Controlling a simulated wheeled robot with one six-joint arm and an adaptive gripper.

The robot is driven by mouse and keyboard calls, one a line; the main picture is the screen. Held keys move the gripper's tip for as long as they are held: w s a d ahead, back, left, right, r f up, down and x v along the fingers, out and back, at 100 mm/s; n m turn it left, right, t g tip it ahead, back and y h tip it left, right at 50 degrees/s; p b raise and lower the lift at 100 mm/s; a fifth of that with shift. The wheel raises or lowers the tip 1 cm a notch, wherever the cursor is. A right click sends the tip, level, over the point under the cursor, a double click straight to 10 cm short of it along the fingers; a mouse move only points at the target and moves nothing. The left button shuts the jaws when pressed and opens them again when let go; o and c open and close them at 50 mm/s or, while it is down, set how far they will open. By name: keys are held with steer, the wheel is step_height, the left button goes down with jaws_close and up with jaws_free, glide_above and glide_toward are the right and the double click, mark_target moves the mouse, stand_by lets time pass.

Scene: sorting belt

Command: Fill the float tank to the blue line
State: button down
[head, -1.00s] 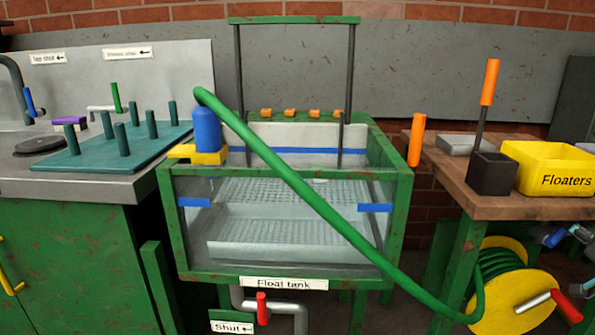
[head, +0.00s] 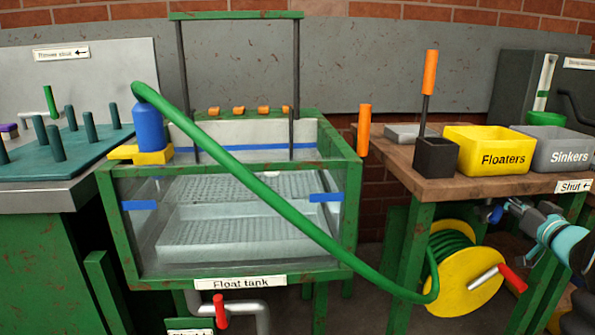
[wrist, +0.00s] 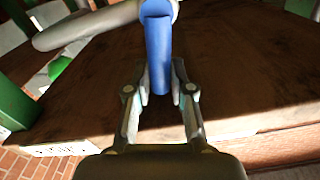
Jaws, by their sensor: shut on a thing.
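The float tank (head: 240,283) has a green frame, clear walls and blue level marks (head: 326,197) on its front. A perforated tray shows inside; I cannot tell the water level. A green hose (head: 250,185) runs from the yellow reel (head: 480,297) to a blue nozzle (head: 148,128) in a yellow holder (head: 150,156) on the tank's left rim. My gripper (head: 505,210), below the right bench, is shut on a blue valve handle (head: 494,215). In the wrist view the blue handle (wrist: 157,50) stands between my fingers (wrist: 160,88), beside a grey pipe (wrist: 85,25).
The right bench (head: 470,188) carries a yellow Floaters bin (head: 485,140), a grey Sinkers bin (head: 565,160) and a black block (head: 436,157) with an orange-handled rod. A Shut label (head: 573,186) with a left arrow is on its edge. A red-handled drain valve (head: 221,311) is under the tank.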

steer(key=shift+a+f, duration=0.1)
steer(key=shift+a, duration=0.05)
steer(key=shift+a+n+b, duration=0.3)
steer(key=shift+n+b, duration=0.25)
steer(key=shift+n, duration=0.15)
steer(key=shift+a+n+b, duration=0.3)
steer(key=shift+n+b, duration=0.25)
steer(key=shift+n, duration=0.15)
steer(key=c, duration=0.7)
jaws_free()
steer(key=shift+s, duration=0.1)
